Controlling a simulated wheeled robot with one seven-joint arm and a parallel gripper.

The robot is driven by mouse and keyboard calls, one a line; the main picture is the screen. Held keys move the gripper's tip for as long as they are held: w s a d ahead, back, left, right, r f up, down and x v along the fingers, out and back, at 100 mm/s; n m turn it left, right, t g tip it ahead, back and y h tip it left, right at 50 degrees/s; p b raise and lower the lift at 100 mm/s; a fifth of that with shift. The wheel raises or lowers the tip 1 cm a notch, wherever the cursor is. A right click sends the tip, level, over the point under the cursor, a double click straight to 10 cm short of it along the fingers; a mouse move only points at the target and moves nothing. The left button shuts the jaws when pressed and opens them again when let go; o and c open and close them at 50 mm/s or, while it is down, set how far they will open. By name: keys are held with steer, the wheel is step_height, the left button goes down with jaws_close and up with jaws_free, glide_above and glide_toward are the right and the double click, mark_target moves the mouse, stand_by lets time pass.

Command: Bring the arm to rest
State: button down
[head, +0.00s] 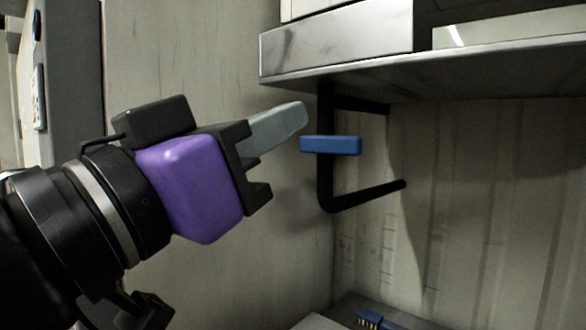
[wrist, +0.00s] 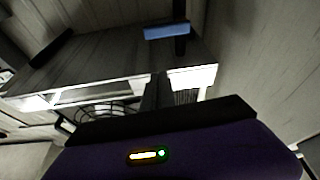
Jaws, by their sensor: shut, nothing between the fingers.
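My gripper (head: 292,118), with its purple body and grey fingers, is raised in front of the wall in the head view. Its fingers are shut and hold nothing. They point right and slightly up, toward a black bracket (head: 326,186) with a blue block (head: 330,145) on it. In the head view a narrow gap shows between the fingertips and the blue block. In the wrist view the shut fingers (wrist: 156,92) stand at the middle, and the blue block (wrist: 167,31) shows above them.
A metal shelf (head: 340,52) juts out above and to the right of my gripper. A blue brush (head: 372,319) lies at the bottom of the head view. The wall (head: 270,230) is close behind the gripper.

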steer(key=a+r+n+t+y, duration=0.3)
steer(key=a+r+t, duration=0.1)
steer(key=a, duration=0.1)
steer(key=w+a+f+n+t+y, duration=0.3)
steer(key=a+f+n+y, duration=0.2)
steer(key=f+n+y, duration=0.4)
steer(key=s+d+f+n+g+y+p, duration=0.1)
steer(key=d+f+n+g+y+p, duration=0.3)
steer(key=f, duration=0.6)
steer(key=s+d+f+y, duration=0.1)
steer(key=f+y, duration=0.5)
steer(key=f, duration=0.4)
steer(key=s+d+f+m+g+h+p, duration=0.1)
steer(key=s+d+f+m+h+p, duration=0.2)
steer(key=s+d+f, duration=0.85)
steer(key=s+d+f+m+g+h+p, duration=0.1)
steer(key=s+d+f+m+g+h, duration=0.1)
steer(key=s+d, duration=0.6)
steer(key=s+d+f+m+g+h+p, duration=0.2)
steer(key=s+d+f+m+h, duration=0.2)
steer(key=s+d, duration=0.3)
steer(key=s, duration=0.3)
steer(key=shift+d+m+g+p, duration=0.3)
steer(key=shift+d+m+g, duration=0.1)
steer(key=shift+s, duration=0.1)
